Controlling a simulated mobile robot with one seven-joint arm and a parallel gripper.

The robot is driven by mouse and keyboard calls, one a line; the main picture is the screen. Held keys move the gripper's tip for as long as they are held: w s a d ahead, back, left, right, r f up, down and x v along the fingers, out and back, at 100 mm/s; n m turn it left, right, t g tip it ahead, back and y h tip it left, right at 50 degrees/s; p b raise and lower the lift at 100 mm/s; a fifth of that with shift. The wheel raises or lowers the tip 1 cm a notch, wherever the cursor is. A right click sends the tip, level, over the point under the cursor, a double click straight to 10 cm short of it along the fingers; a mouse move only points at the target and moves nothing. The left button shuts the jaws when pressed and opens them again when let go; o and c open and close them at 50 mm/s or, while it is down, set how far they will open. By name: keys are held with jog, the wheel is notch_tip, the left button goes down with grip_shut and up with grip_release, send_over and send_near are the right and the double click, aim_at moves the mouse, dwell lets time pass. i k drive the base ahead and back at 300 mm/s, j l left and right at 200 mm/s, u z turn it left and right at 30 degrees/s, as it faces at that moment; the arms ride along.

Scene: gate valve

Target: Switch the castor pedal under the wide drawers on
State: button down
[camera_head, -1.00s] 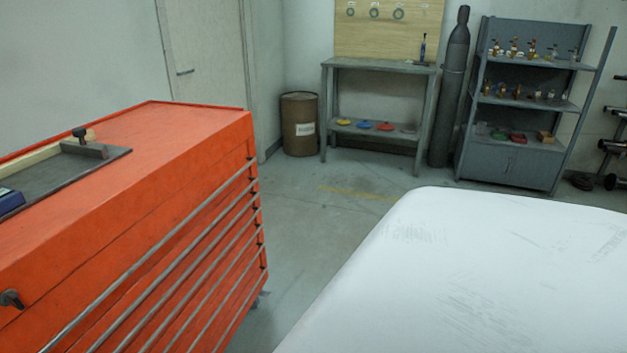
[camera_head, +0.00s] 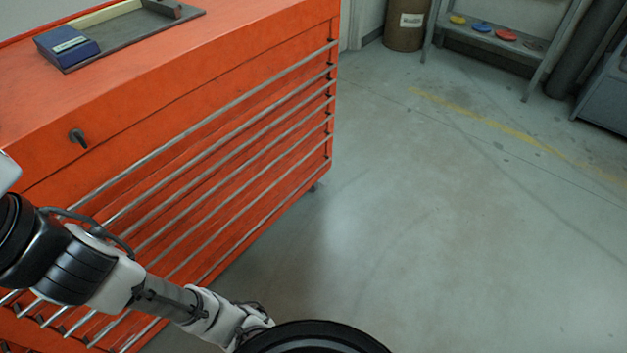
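The orange drawer cabinet (camera_head: 290,130) with wide drawers and long metal bar handles fills the left half of the head view. The near underside of the cabinet is hidden by my arm and the frame's lower edge. My white and black arm crosses the lower left in front of the drawers, reaching down and right. Its fingers do not show, so I cannot see whether my gripper is open or shut.
A grey tray (camera_head: 130,38) with a blue box (camera_head: 66,46) lies on the cabinet top. A dark key or latch (camera_head: 77,138) sticks out of its front. A brown drum (camera_head: 404,28) and a grey workbench (camera_head: 490,50) stand at the back. The floor right of the cabinet is clear.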

aim_at(321, 180)
jog(key=i+l+u, duration=0.1)
jog(key=i+l, duration=0.35)
jog(key=l, duration=0.2)
jog(key=i+l+u, duration=0.15)
jog(key=i+l, duration=0.3)
jog(key=l, duration=0.25)
jog(key=i+l+u, duration=0.15)
jog(key=l, duration=0.2)
jog(key=i+l+u, duration=0.1)
jog(key=l, duration=0.3)
jog(key=i+j, duration=0.45)
jog(key=i, duration=0.1)
